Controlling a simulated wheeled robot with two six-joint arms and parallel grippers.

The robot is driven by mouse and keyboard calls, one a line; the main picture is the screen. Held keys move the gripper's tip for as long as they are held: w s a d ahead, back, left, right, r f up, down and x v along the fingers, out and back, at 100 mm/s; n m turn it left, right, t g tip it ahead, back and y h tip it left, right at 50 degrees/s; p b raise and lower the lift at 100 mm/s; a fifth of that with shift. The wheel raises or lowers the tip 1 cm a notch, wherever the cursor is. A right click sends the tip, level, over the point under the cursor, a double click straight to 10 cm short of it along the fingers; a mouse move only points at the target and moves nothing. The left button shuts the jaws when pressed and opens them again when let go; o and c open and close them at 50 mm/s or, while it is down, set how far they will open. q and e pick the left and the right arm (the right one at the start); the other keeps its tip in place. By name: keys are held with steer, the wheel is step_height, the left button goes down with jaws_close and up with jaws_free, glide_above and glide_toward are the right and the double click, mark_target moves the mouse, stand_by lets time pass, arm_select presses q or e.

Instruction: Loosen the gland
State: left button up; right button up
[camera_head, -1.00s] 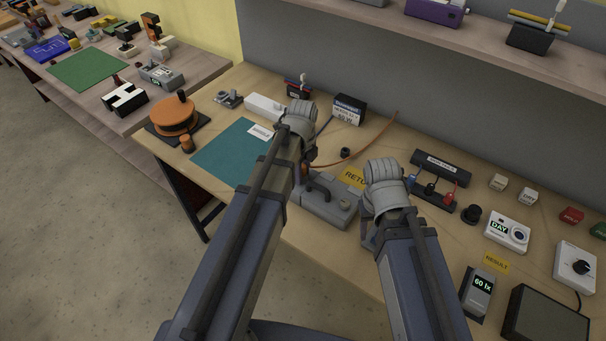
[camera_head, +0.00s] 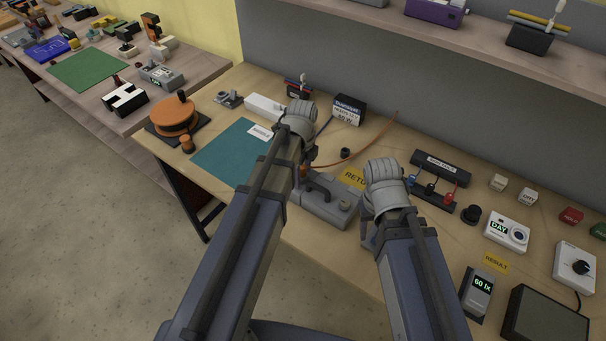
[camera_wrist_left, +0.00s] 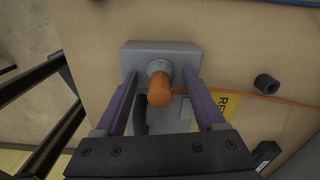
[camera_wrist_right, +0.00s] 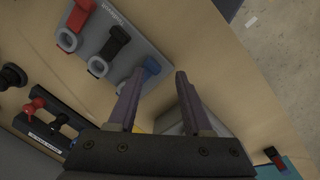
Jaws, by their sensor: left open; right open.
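A grey box (camera_head: 325,209) with a dark handle stands on the workbench, below and between my arms in the head view. In the left wrist view the grey box (camera_wrist_left: 186,58) carries a round grey collar with an orange cylindrical piece (camera_wrist_left: 159,93), which looks like the gland. My left gripper (camera_wrist_left: 160,73) is open, with its fingers on either side of the orange piece. Gaps show on both sides, and contact cannot be made out. My right gripper (camera_wrist_right: 159,73) is open and empty above the bench. In the head view its fingers are largely hidden by its wrist.
A rack with blue, black and red clamps (camera_head: 433,195) stands right of my right gripper. An orange cable (camera_head: 375,140) curves behind the box, near a small black ring (camera_head: 345,153). An orange reel (camera_head: 174,115) and a teal mat (camera_head: 225,155) lie to the left.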

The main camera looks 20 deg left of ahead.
arm_select(q)
steer(key=shift+r+p, duration=2.8)
steer(key=shift+r, duration=0.1)
